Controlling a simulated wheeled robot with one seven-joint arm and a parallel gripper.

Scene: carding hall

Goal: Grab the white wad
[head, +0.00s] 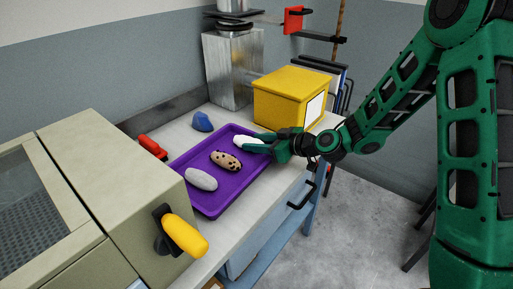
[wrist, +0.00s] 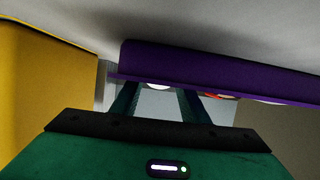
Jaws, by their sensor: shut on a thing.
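The white wad (head: 246,140) is at the right end of the purple tray (head: 207,207), on the side towards the yellow box. My green gripper (head: 264,146) reaches in from the right and is shut on the wad. The fingers cover part of it. In the wrist view a small white piece of the wad (wrist: 158,86) shows between my fingertips (wrist: 158,95), with the tray wall (wrist: 215,70) close by. I cannot tell whether the wad is clear of the tray floor.
A speckled brown roll (head: 226,161) and a light grey roll (head: 201,179) lie in the tray. A blue lump (head: 202,121) and a red object (head: 152,147) lie behind it. The yellow box (head: 285,99) stands near my gripper. A beige machine (head: 105,190) is at left.

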